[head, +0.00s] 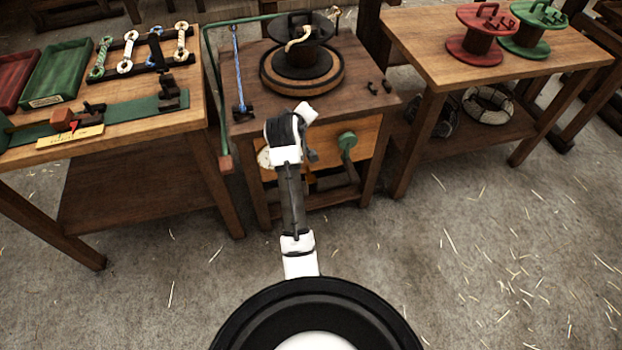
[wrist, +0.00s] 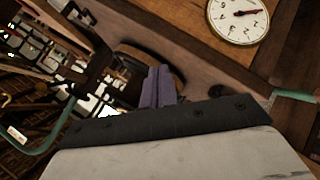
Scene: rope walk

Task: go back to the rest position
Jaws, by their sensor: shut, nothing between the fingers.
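My arm reaches up the middle of the head view, in front of the central wooden bench (head: 255,120). My gripper (wrist: 160,80) shows in the wrist view as two purple-grey fingers close together, with nothing held between them. In the head view my own arm links hide most of the gripper. Behind the arm, a black spool (head: 300,58) stands on a round wooden turntable (head: 335,85), with a piece of rope over it.
A left bench (head: 150,120) holds green (head: 58,72) and red (head: 14,82) trays and a rack of rope samples (head: 127,52). A right bench (head: 425,50) bears red (head: 476,45) and green (head: 525,40) reels. A white dial (wrist: 238,18) is close by. The straw-strewn floor (head: 480,250) is open.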

